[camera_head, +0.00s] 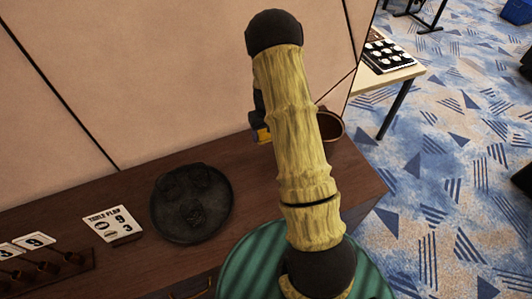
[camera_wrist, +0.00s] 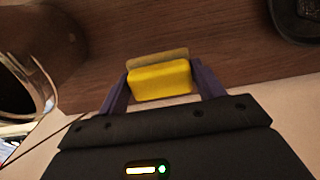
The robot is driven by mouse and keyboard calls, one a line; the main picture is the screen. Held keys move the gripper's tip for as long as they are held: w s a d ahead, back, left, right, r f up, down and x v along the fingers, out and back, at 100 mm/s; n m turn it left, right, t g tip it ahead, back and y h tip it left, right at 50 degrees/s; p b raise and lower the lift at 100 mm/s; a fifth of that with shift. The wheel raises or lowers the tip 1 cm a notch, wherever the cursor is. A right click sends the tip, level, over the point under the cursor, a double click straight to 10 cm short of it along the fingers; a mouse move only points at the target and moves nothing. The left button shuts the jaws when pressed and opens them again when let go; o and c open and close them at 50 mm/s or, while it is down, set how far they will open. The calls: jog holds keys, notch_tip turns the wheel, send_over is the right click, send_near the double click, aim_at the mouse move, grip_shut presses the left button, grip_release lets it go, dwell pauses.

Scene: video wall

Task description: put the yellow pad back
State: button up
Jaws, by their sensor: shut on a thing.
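The yellow pad (camera_wrist: 160,83) is a small yellow block between the two fingers of my gripper (camera_wrist: 162,82) in the wrist view. My gripper is shut on it, one finger at each end. The brown wooden counter shows beyond the pad; I cannot tell whether they touch. In the head view my gripper is mostly hidden behind my arm, and a bit of the yellow pad (camera_head: 263,135) shows at the arm's left side, near the wall.
A brown round container (camera_head: 331,126) stands at the counter's right end, partly behind my arm. A dark round tray (camera_head: 191,204) lies left on the wooden counter (camera_head: 255,185). A beige wall (camera_head: 150,80) rises behind.

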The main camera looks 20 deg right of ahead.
jog(key=p, duration=0.2)
send_over(266, 154)
jog(key=shift+f, duration=2.9)
jog(key=shift+f, duration=0.1)
notch_tip(266, 154, down, 4)
jog(key=shift+r+p, duration=0.25)
jog(key=shift+p, duration=0.65)
jog(key=shift+f, duration=0.2)
jog(key=shift+f, duration=0.2)
jog(key=o, duration=0.9)
jog(key=shift+o, duration=0.2)
jog(key=shift+r, duration=0.15)
